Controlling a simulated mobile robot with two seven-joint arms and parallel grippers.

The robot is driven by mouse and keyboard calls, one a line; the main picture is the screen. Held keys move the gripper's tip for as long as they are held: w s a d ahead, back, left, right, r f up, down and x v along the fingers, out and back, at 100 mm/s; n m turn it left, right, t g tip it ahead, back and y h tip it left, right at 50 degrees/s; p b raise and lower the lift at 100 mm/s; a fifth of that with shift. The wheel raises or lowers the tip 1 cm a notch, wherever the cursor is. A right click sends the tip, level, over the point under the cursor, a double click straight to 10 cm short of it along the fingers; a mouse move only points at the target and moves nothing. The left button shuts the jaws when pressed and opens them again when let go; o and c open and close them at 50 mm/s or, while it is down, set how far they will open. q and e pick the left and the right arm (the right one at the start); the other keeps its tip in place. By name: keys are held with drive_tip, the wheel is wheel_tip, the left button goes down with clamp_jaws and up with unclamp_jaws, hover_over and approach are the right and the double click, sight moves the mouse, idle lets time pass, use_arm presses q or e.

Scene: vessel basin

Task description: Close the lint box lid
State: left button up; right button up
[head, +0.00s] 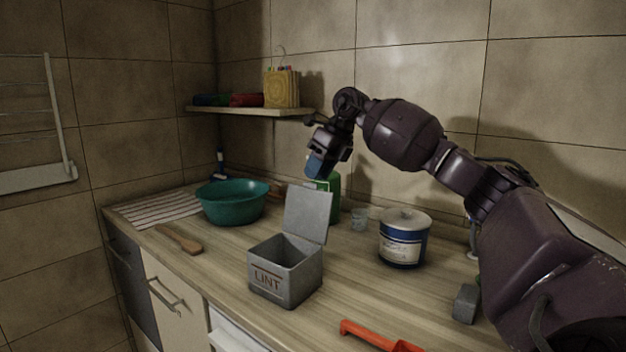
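The grey lint box (285,278), marked "LINT" on its front, stands on the wooden counter near the middle of the head view. Its lid (307,214) is open, standing upright at the back right edge of the box. The part of the box's inside that shows looks empty. My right gripper (318,168) is in the air above and behind the raised lid, pointing down, apart from it. A blue part shows at its tip; I cannot tell whether its fingers are open or shut. My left gripper is not in view.
A teal basin (232,203) and a wooden spatula (179,240) are left of the box. A green bottle (333,190), a glass (359,219) and a blue-white tin (404,245) stand behind and right. A red tool (379,338) lies in front. A shelf (250,111) hangs above.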

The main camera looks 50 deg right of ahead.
drive_tip(key=shift+x, duration=1.05)
drive_tip(key=shift+c, duration=0.5)
clamp_jaws()
